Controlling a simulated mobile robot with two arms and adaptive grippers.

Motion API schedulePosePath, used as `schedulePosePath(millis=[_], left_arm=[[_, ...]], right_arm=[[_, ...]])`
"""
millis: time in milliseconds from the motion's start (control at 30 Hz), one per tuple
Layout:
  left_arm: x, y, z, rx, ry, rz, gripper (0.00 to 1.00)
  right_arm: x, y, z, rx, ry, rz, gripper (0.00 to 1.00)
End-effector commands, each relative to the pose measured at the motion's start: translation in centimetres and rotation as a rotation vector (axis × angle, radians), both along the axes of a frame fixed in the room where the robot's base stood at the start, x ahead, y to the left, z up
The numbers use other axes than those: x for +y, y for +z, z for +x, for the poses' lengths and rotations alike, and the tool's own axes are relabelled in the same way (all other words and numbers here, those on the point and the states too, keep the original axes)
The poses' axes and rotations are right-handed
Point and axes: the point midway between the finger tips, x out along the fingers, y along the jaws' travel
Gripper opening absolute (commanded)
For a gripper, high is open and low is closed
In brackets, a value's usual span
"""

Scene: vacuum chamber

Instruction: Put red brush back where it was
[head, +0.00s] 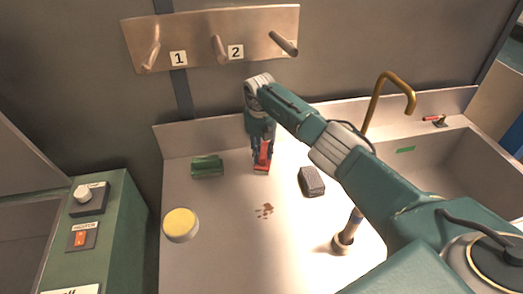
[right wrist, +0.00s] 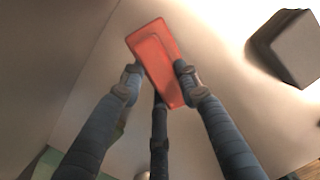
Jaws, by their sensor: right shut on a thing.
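The red brush (head: 263,158) is near the back of the pale counter, below the peg rack. My right gripper (head: 262,150) is above it with its fingers on either side. I cannot tell whether the brush touches the counter. My left gripper is not in view.
A green brush (head: 207,167), a yellow-topped round container (head: 180,224) and a dark grey block (head: 312,181) stand on the counter (head: 225,265). A brown stain (head: 265,210) lies between them. A sink (head: 450,165) with a brass tap (head: 385,95) is at right. The peg rack (head: 205,40) is above.

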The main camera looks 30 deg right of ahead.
Motion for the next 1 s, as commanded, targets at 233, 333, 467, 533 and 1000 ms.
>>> schedulePosePath(millis=[233, 333, 467, 533, 1000], left_arm=[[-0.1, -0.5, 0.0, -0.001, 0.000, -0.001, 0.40], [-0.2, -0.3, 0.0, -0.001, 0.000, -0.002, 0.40], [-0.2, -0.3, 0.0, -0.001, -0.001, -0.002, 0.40], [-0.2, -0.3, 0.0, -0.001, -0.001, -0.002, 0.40], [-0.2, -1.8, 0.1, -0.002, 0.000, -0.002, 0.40]], right_arm=[[0.0, -0.3, 0.0, -0.001, 0.000, 0.000, 0.11], [0.0, -0.2, 0.0, -0.001, 0.000, 0.001, 0.48], [0.0, -0.2, 0.0, -0.001, 0.000, 0.001, 0.51], [0.0, -0.2, 0.0, -0.001, 0.000, 0.001, 0.51], [0.2, 5.0, -0.2, -0.007, 0.003, -0.003, 0.51]])
